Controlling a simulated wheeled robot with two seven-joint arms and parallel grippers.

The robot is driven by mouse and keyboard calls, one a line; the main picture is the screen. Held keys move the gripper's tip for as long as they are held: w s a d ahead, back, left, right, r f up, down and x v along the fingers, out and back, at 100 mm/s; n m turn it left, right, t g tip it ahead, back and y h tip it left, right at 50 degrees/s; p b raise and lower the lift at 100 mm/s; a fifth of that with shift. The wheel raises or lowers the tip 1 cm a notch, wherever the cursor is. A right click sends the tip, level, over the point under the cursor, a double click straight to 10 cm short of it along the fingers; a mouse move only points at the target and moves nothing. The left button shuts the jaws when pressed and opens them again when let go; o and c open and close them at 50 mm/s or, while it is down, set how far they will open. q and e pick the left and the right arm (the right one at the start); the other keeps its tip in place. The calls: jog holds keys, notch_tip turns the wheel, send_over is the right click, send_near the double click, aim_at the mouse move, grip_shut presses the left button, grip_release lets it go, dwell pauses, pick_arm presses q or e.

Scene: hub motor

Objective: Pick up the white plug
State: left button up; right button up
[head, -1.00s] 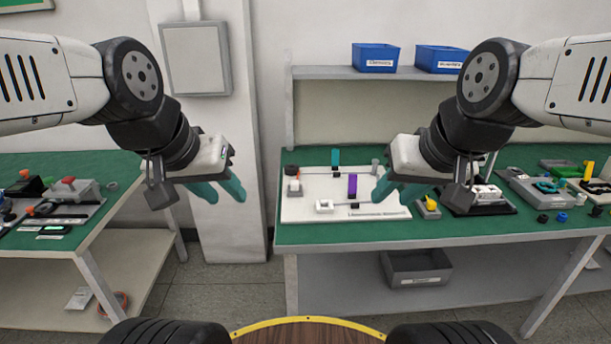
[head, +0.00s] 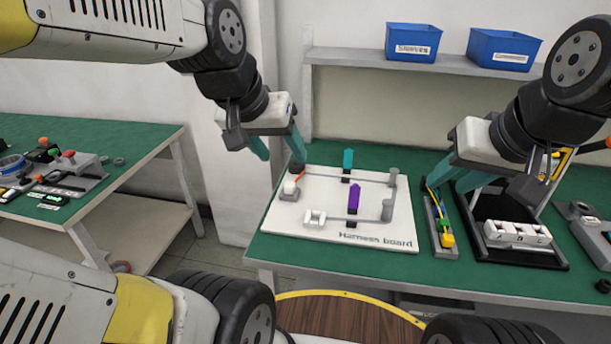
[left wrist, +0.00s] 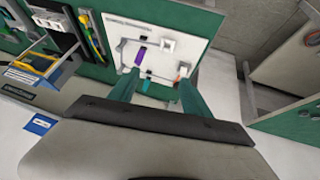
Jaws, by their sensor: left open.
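The white harness board (head: 375,232) lies on the green bench. A white block-like plug with an opening (head: 315,218) sits near its front left; a similar piece shows in the left wrist view (left wrist: 167,45). A second small white piece (head: 289,190) with an orange strip sits at the board's left edge. I cannot tell which is the plug meant. My left gripper (head: 278,152) is open and empty, above and beyond the board's back left corner; its fingers (left wrist: 154,95) show spread in the left wrist view. My right gripper (head: 453,181) is open, right of the board.
A purple clip (head: 353,199) and a teal clip (head: 348,162) stand up from the board, with grey posts (head: 387,209) at its right. A grey tray with yellow parts (head: 446,238) and a black tray (head: 560,255) lie right of it. Blue bins (head: 411,43) stand on the shelf.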

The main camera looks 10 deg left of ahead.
pick_arm(q)
jog(key=w+a+f, duration=0.2)
jog(key=w+f, duration=0.3)
jog(key=w, duration=0.6)
jog(key=g+y, duration=0.1)
jog(key=y, duration=0.1)
send_near(289, 184)
jog(key=x, duration=0.9)
grip_shut()
